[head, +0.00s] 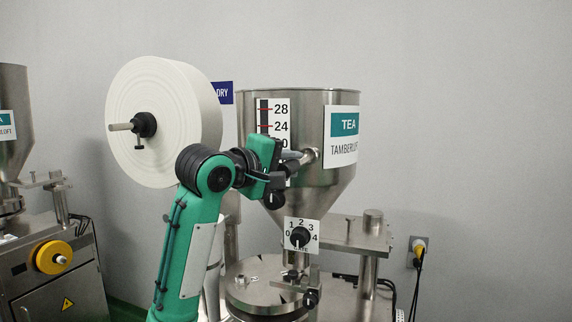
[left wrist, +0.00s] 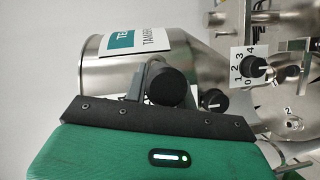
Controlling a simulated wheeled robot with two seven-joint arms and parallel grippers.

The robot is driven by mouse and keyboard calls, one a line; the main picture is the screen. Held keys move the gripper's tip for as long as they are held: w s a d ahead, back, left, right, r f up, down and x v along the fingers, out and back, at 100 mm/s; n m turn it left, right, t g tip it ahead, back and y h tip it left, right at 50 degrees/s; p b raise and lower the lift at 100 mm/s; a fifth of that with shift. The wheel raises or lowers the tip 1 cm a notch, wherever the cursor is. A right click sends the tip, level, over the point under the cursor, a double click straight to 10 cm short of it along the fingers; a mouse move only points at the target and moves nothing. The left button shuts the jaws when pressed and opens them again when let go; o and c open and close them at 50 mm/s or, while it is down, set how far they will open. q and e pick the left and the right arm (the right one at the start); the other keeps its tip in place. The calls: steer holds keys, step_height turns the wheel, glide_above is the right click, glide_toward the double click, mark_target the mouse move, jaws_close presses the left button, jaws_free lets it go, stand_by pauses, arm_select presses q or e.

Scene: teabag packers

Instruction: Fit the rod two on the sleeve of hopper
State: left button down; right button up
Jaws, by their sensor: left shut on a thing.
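The steel hopper (head: 300,112) stands in the middle of the head view, with a short sleeve (head: 310,157) on its side. My left gripper (head: 280,164) is shut at the hopper's front. A grey rod (head: 292,155), which I take to be rod two, extends from it toward the sleeve. The rod's tip overlaps the sleeve in the picture; I cannot tell whether it is inside or only in front. In the left wrist view a thick black round end (left wrist: 170,84) shows at my left gripper, against the hopper (left wrist: 110,75). The fingertips are largely hidden. My right gripper is not in view.
A dial knob (head: 300,237) numbered 0 to 4 sits under the hopper, above a round steel plate (head: 262,292). A white paper roll (head: 185,110) stands left behind my arm. Another machine (head: 50,275) is at far left.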

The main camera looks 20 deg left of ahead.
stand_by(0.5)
arm_select(q)
steer(key=shift+r, duration=0.1)
steer(key=shift+p, duration=0.5)
stand_by(0.4)
steer(key=shift+w, duration=0.1)
stand_by(1.0)
steer(key=shift+w+d+p, duration=0.1)
steer(key=shift+w+p, duration=0.9)
steer(key=shift+w, duration=1.15)
steer(key=shift+w, duration=0.75)
steer(key=shift+w+p, duration=0.45)
steer(key=shift+w, duration=0.7)
steer(key=shift+s, duration=0.15)
